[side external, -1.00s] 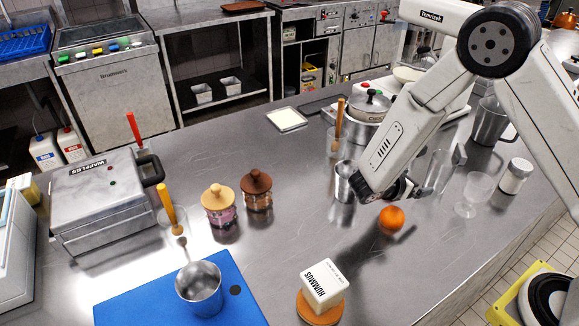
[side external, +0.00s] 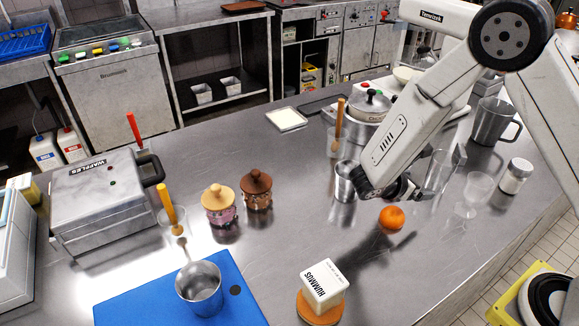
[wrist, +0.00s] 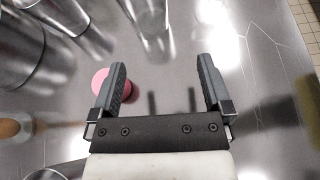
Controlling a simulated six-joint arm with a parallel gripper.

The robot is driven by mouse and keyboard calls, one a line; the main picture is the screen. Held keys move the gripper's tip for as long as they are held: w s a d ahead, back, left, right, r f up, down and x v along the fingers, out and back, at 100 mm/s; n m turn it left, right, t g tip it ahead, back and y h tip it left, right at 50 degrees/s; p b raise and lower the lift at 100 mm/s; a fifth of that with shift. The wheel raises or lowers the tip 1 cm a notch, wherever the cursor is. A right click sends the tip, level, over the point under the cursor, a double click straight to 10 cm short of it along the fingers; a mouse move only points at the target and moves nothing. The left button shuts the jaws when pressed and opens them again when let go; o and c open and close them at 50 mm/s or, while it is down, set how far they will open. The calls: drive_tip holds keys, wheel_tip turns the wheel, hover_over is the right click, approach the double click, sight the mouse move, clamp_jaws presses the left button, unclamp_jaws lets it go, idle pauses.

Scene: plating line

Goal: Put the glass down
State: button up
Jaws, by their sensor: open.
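A clear tall glass (side external: 436,165) stands upright on the steel counter (side external: 270,150), partly behind my gripper in the side view. In the wrist view the glass (wrist: 150,22) is at the top middle, beyond my fingertips and apart from them. My gripper (wrist: 160,78) is open, with nothing between its two fingers. In the side view my gripper (side external: 442,173) is low over the right part of the counter, near the orange (side external: 391,217). A stemmed clear glass (side external: 477,188) stands to the right.
A metal cup (side external: 345,180) stands just left of my gripper. A metal pitcher (side external: 492,122) and white-labelled jar (side external: 516,176) are at the right. A hummus box (side external: 323,284) and a blue mat (side external: 120,303) are in front.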

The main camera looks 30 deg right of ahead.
drive_tip(key=s+m+y, duration=0.2)
drive_tip(key=s+a+m+g+y, duration=0.1)
drive_tip(key=s+m+y, duration=0.1)
drive_tip(key=s+a+r+m+y, duration=0.1)
drive_tip(key=s+m+y, duration=0.1)
drive_tip(key=shift+s+a+m+g+y, duration=0.1)
drive_tip(key=shift+a+m+g+y, duration=0.05)
drive_tip(key=shift+m+g+y, duration=0.2)
drive_tip(key=s+a+r+m+t+y, duration=0.1)
drive_tip(key=a+r+m+t+y, duration=0.3)
drive_tip(key=m, duration=0.6)
drive_tip(key=shift+a+r+t+y, duration=0.2)
drive_tip(key=shift+t+y, duration=0.25)
drive_tip(key=shift+y, duration=0.6)
